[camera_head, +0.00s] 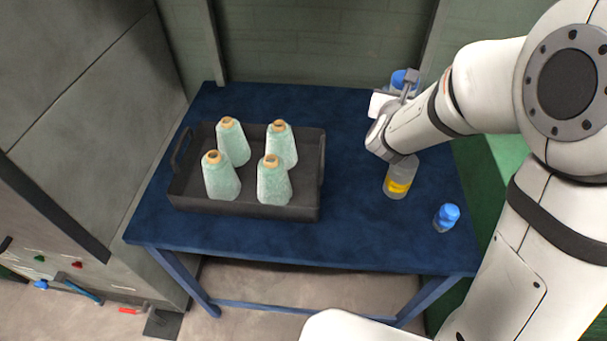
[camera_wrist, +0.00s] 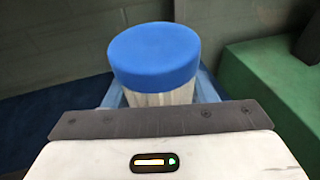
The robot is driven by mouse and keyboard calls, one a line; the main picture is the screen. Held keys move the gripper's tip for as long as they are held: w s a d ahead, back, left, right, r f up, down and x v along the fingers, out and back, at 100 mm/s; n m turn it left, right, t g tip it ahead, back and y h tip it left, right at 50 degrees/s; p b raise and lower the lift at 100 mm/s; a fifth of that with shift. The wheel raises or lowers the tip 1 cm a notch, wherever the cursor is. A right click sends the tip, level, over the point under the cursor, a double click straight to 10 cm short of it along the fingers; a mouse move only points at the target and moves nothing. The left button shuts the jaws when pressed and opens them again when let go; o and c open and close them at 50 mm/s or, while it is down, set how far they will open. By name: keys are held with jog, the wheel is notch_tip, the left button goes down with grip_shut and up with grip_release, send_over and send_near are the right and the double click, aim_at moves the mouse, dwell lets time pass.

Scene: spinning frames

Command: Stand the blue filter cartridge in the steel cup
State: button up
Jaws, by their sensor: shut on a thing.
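The blue filter cartridge has a blue cap and a pale, ribbed body. In the wrist view the cartridge (camera_wrist: 155,55) stands straight out in front of my gripper (camera_wrist: 155,98), which is shut on it. In the head view, the cartridge's blue cap (camera_head: 403,78) shows at the far right of the table, by my gripper (camera_head: 396,92). My wrist and arm hide most of its body. I cannot make out the steel cup in either view; my arm covers part of the table's right side.
A dark tray (camera_head: 190,203) on the blue table (camera_head: 345,235) holds several pale green yarn cones (camera_head: 273,182). A clear jar with a yellow band (camera_head: 400,180) and a small blue-capped bottle (camera_head: 446,217) stand at the right. The middle of the table is clear.

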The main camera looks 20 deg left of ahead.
jog(key=s+a+f+n+y+b, duration=0.2)
jog(key=s+a+b, duration=0.1)
jog(key=a+b, duration=0.4)
send_over(354, 153)
notch_tip(354, 153, down, 10)
jog(key=shift+r, duration=0.1)
jog(key=shift+s, duration=0.1)
jog(key=shift+b, duration=0.4)
jog(key=o, duration=1)
jog(key=shift+o, duration=0.2)
